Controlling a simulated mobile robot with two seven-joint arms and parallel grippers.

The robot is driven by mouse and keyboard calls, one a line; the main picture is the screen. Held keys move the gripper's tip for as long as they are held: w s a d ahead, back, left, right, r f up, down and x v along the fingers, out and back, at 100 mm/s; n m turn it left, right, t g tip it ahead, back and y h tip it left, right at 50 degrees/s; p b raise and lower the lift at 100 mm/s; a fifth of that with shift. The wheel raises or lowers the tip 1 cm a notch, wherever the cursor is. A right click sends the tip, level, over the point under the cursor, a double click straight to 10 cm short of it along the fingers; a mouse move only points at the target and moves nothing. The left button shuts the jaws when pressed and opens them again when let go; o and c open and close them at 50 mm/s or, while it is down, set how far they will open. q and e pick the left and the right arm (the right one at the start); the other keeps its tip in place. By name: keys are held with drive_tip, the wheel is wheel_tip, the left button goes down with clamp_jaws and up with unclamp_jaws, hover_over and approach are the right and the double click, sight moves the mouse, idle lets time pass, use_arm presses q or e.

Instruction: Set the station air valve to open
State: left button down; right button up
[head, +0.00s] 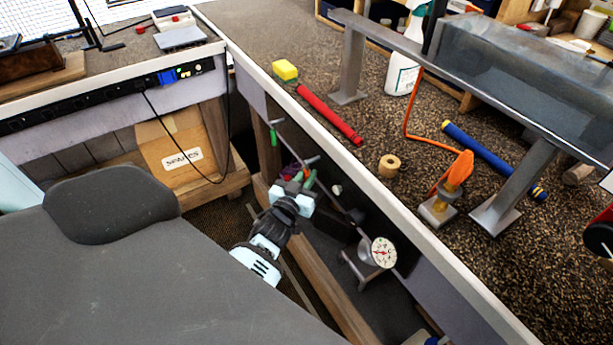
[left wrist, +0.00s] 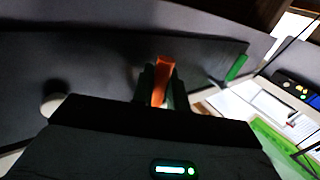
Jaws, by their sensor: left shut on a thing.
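An orange lever (left wrist: 162,78) shows between the two dark fingers of my left gripper (left wrist: 160,88) in the left wrist view. The fingers are shut on it. In the head view my left gripper (head: 302,180) is at the front of the bench, below its edge, beside a grey pipe (head: 293,147). A small orange-red part shows at the fingers there, mostly hidden. The valve body is hidden behind the gripper, and I cannot tell the valve's setting. A round white gauge (head: 383,252) is on the same pipe, lower right. My right gripper is not in view.
A green handle (head: 273,137) hangs on the pipe up-left of my gripper, also in the left wrist view (left wrist: 236,67). A spares box (head: 175,148) stands left.

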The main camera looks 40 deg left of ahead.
use_arm(q)
drive_tip(key=shift+f, duration=0.1)
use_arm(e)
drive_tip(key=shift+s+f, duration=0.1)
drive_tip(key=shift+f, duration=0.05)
